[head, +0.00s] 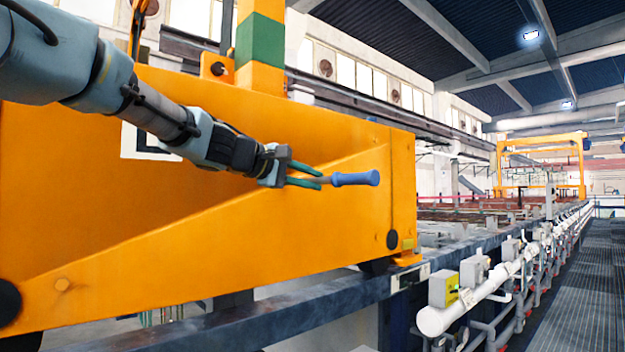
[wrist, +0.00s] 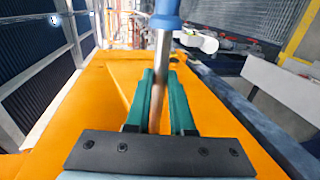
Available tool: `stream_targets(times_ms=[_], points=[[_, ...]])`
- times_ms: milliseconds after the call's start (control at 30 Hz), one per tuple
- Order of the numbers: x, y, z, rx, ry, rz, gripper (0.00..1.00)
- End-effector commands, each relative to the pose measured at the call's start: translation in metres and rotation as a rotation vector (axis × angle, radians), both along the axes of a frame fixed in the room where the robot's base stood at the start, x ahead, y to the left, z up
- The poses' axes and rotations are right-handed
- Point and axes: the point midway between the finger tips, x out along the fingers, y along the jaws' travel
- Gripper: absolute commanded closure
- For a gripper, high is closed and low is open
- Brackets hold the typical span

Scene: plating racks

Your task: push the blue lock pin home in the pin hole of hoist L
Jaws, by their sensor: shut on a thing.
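The lock pin (head: 356,178) has a blue grip and a grey metal shaft. My gripper (head: 320,182) is shut on the shaft with its green fingers, and the blue grip sticks out to the right past the fingertips. In the wrist view the pin's blue end (wrist: 166,14) is at the top, and its shaft runs down between the fingers of my gripper (wrist: 160,82). The orange hoist (head: 270,230) fills the space behind my gripper. A dark round spot (head: 392,240) shows low at its right end; I cannot tell whether it is the pin hole. The pin appears apart from it.
A dark steel rail (head: 300,312) runs under the hoist. White pipes (head: 440,318) and grey boxes (head: 474,270) line the walkway (head: 575,265) on the right. A second orange gantry (head: 540,140) stands far back. The walkway looks clear.

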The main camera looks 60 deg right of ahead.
Motion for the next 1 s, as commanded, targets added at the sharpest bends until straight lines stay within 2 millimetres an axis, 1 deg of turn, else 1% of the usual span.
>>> stream_targets(times_ms=[1000], points=[[0.022, -0.007, 0.002, -0.003, 0.001, 0.0, 1.0]])
